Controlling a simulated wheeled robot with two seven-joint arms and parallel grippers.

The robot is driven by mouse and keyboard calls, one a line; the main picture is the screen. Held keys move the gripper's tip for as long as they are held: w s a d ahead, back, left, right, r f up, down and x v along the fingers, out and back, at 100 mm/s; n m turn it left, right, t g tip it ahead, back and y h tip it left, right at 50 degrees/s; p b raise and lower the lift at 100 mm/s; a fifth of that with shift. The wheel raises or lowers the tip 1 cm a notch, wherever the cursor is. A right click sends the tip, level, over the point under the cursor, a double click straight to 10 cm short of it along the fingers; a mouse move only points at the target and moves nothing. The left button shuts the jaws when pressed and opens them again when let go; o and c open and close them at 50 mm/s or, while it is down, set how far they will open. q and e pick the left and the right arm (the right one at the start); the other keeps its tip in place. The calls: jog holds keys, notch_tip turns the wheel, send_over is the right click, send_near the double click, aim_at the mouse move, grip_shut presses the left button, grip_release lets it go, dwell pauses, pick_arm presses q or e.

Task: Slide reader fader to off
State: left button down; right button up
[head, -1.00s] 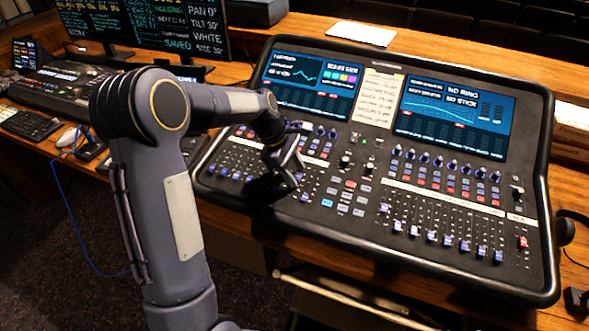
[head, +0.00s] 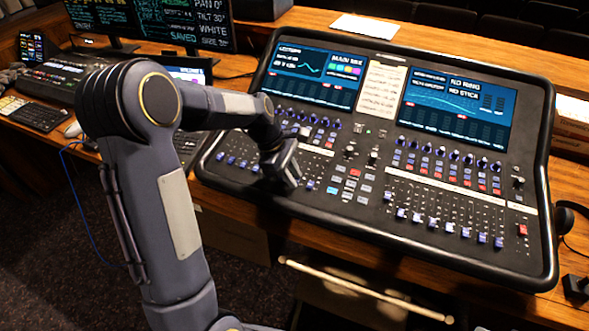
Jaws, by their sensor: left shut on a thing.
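The mixing console (head: 375,265) stands on the wooden desk, with banks of faders below two screens. The fader labels are too small to read, so I cannot tell from print which one is the reader fader. Other left-bank fader caps (head: 232,161) sit low in their slots, left of the gripper. My right gripper is not in view.
A white paper sheet (head: 366,27) lies behind the console. Right-bank faders (head: 448,227) stand clear of my arm. A black headset (head: 567,220) is by the console's right edge.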

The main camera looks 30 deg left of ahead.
aim_at(282, 184)
pick_arm(q)
jog(key=c, duration=1.2)
grip_release()
jog(key=shift+s, duration=0.25)
jog(key=shift+c, duration=0.2)
jog(key=shift+w, duration=0.1)
jog(key=v, duration=0.6)
jog(key=shift+a+r, duration=0.2)
jog(key=shift+r, duration=0.15)
jog(key=shift+a+r, duration=0.2)
jog(key=shift+r, duration=0.25)
jog(key=s+d+r+m+t, duration=0.1)
jog(key=s+d+r+m, duration=0.2)
jog(key=s, duration=0.4)
jog(key=s+d+r+m+t, duration=0.1)
jog(key=s+r+m, duration=0.2)
jog(key=s+m, duration=0.35)
jog(key=s+d+f+m+t, duration=0.1)
jog(key=s+d+f+m, duration=0.1)
jog(key=s, duration=0.3)
jog(key=s+d+f+m+t, duration=0.1)
jog(key=s+d+m, duration=0.1)
jog(key=s+m, duration=0.3)
jog(key=shift+s+f+y, duration=0.3)
jog(key=shift+s+f, duration=0.05)
jog(key=shift+s, duration=0.05)
